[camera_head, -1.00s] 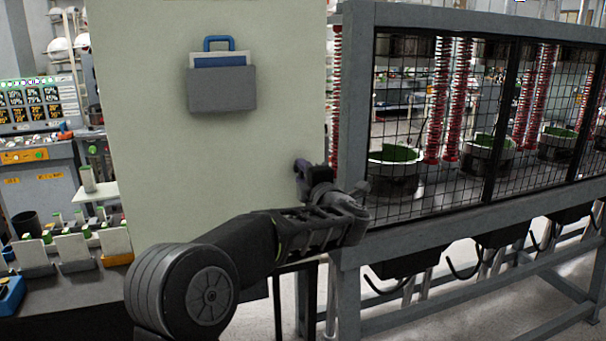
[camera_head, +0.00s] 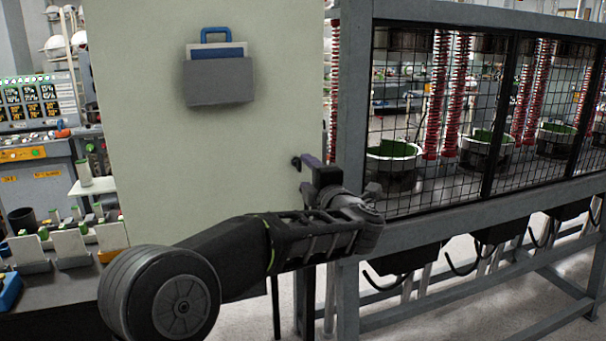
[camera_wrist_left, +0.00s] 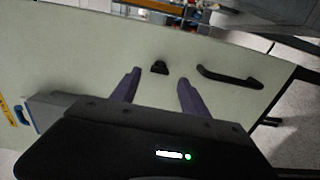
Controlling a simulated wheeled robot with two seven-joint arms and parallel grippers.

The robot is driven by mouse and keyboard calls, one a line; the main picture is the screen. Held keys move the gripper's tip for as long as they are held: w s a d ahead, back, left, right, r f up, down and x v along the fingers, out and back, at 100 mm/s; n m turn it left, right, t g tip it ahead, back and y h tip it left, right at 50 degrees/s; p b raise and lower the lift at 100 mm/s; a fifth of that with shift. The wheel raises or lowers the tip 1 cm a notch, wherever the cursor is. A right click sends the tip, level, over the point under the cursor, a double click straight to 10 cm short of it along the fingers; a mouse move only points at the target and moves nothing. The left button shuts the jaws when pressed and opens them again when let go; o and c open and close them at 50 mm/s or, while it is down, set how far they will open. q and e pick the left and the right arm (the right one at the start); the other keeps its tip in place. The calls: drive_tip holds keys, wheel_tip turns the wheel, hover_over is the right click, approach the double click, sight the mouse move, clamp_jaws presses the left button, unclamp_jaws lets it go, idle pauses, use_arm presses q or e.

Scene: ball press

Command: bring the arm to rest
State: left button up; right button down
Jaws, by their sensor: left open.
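My left arm comes in from the lower left in the head view and reaches across the front of a pale panel (camera_head: 200,160). My left gripper (camera_head: 312,170) is at the panel's right edge, beside the caged machine's corner post. In the left wrist view, the gripper (camera_wrist_left: 159,78) has its two purple fingers apart with nothing between them. It faces the panel, where a black handle (camera_wrist_left: 230,77) and a small black knob (camera_wrist_left: 159,67) show beyond the fingertips. I cannot tell whether a finger touches the panel. My right gripper is not in view.
A grey holder (camera_head: 217,88) with a blue item hangs on the panel. The caged machine (camera_head: 450,212), with red springs and round green-lined pots, fills the right side. A bench with small upright blocks (camera_head: 68,246) stands at lower left. Bare floor shows under the machine.

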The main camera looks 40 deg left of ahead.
use_arm(q)
drive_tip(key=v, duration=0.2)
drive_tip(key=shift+s+d, duration=0.25)
drive_tip(key=shift+d, duration=0.1)
